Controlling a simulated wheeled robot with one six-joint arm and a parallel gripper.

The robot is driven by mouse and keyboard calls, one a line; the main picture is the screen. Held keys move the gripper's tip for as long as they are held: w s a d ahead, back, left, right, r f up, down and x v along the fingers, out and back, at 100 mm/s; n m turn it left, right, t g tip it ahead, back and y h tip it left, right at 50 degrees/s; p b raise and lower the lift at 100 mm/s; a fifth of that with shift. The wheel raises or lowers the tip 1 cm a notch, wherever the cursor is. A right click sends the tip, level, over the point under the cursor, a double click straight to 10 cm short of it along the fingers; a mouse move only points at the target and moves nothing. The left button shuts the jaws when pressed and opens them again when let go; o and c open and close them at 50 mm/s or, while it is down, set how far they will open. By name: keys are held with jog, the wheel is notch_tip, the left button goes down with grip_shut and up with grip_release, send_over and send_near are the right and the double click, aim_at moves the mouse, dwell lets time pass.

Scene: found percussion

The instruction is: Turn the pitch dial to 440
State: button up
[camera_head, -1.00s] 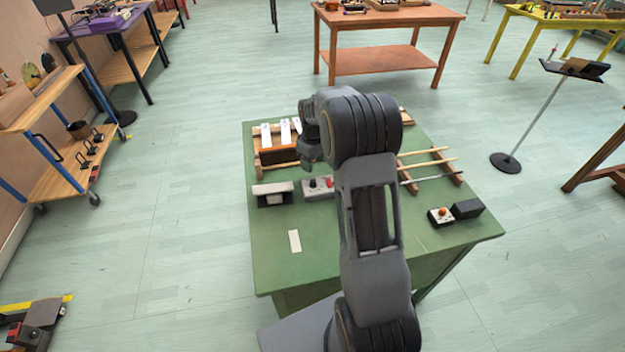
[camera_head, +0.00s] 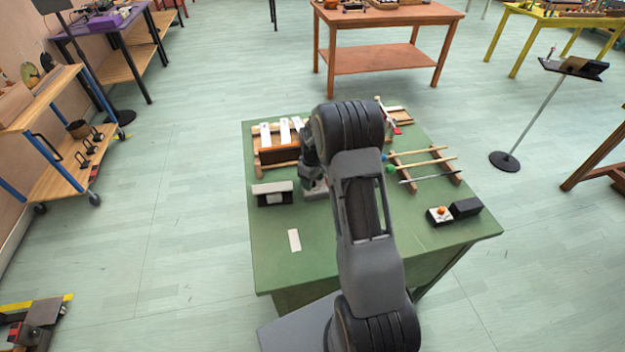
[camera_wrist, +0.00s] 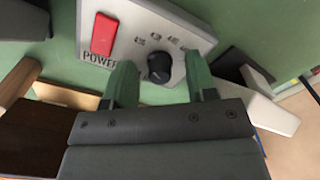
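The pitch dial (camera_wrist: 160,66) is a round black knob on a light grey box (camera_wrist: 150,20), with small numbers in an arc beside it. A red POWER switch (camera_wrist: 104,34) sits left of the dial. My gripper (camera_wrist: 159,62) is open, with one finger on each side of the dial and a gap to the knob on both sides. In the head view the box (camera_head: 314,190) is mostly hidden behind my arm.
The box stands on a green table (camera_head: 275,235). A wooden xylophone-like frame (camera_head: 280,155) lies behind it, and a small grey block (camera_head: 272,193) stands to its left. Sticks on a rack (camera_head: 425,165) and a small box with an orange button (camera_head: 440,215) are to the right.

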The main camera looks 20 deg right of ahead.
jog(key=c, duration=0.9)
jog(key=shift+m, duration=0.3)
jog(key=m+b, duration=0.2)
jog(key=m, duration=0.3)
jog(key=m+b, duration=0.1)
jog(key=m, duration=0.5)
dwell(0.5)
jog(key=o, duration=0.9)
